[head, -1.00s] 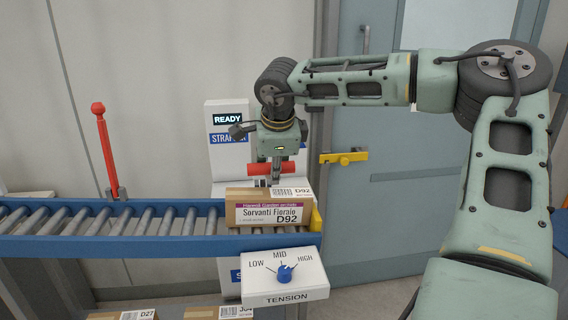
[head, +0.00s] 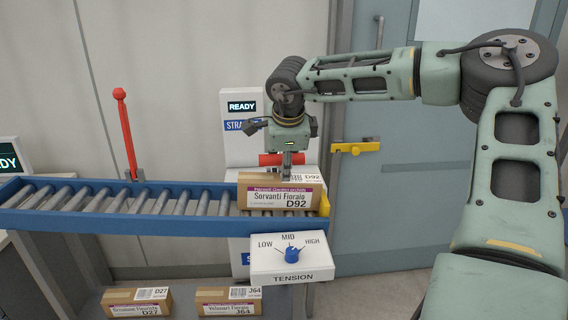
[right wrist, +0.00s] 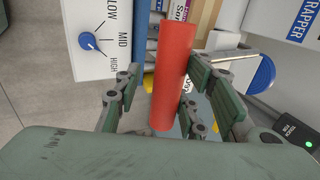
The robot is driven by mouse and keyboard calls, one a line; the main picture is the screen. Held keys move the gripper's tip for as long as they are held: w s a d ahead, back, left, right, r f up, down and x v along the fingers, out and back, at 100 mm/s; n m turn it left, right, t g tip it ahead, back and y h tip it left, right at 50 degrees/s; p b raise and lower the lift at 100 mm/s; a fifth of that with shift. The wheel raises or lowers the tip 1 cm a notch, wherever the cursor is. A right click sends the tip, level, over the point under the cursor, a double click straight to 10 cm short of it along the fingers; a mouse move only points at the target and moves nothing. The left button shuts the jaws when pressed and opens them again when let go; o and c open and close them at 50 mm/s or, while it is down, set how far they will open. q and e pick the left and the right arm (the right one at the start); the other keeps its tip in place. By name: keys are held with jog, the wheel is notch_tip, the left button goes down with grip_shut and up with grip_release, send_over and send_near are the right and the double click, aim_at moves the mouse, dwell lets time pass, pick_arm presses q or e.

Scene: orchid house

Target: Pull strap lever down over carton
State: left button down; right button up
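The strap lever's red bar (head: 270,160) lies level above the carton, in front of the white strapping machine (head: 240,150). The carton (head: 262,195), labelled Sorvanti Fioraio D92, sits at the right end of the roller conveyor, below the bar. My right gripper (head: 287,168) reaches down over the bar from above. In the right wrist view, the red bar (right wrist: 172,75) runs between the open fingers of my right gripper (right wrist: 165,88), with a gap visible on the left side. My left gripper is out of view.
An upright red lever (head: 126,132) stands behind the blue-railed conveyor (head: 150,228). A tension box (head: 290,262) with a blue knob juts out in front. A yellow stop (head: 324,204) bounds the carton's right. Cartons D27 (head: 125,308) and J64 (head: 215,309) lie lower down.

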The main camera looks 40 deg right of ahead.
jog(key=shift+r, duration=0.45)
jog(key=v, duration=1.1)
jog(key=shift+s, duration=0.2)
jog(key=shift+a+f, duration=0.1)
jog(key=shift+a, duration=0.05)
